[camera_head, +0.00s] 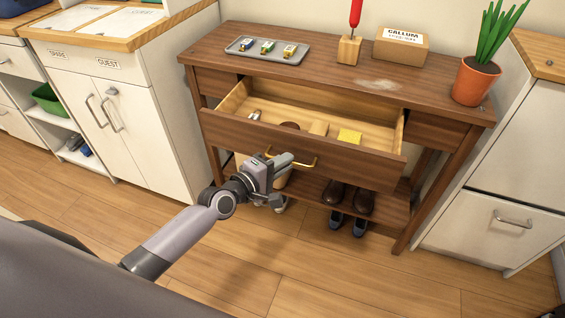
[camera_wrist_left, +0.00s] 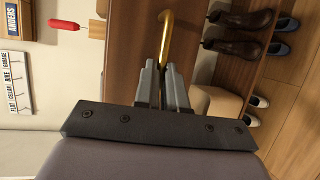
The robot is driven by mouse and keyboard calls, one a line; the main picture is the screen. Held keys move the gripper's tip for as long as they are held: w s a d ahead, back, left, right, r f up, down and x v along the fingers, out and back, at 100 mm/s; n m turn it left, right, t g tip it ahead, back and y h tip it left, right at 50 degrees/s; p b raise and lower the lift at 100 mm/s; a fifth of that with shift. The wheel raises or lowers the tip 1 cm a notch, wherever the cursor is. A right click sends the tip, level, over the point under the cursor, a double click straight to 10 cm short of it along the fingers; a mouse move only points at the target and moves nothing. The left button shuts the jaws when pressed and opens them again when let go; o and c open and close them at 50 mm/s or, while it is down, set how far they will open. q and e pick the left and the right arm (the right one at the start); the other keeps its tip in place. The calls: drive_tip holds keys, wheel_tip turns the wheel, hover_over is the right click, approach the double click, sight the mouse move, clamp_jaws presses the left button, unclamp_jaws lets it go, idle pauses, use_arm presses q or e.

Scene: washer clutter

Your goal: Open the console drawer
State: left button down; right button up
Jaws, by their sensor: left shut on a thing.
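The console table (camera_head: 330,70) is dark brown wood. Its middle drawer (camera_head: 300,137) is pulled well out, showing a pale wood inside with a yellow block (camera_head: 349,136) and several small items. My left gripper (camera_head: 285,163) is at the drawer's front, shut on the brass drawer handle (camera_head: 305,163). The handle also shows between the fingers in the left wrist view (camera_wrist_left: 166,45). My right gripper is not in view.
On the console top are a grey tray (camera_head: 268,49), a wooden block with a red-handled tool (camera_head: 349,50), a cardboard box (camera_head: 402,46) and a potted plant (camera_head: 474,82). Shoes (camera_head: 350,198) stand on the lower shelf. White cabinets flank the console. Floor in front is clear.

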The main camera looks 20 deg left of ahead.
use_arm(q)
drive_tip(key=shift+s, duration=0.25)
drive_tip(key=c, duration=1.2)
unclamp_jaws()
drive_tip(key=p+v, duration=0.1)
drive_tip(key=v, duration=0.6)
drive_tip(key=shift+a, duration=0.1)
drive_tip(key=shift+s, duration=0.1)
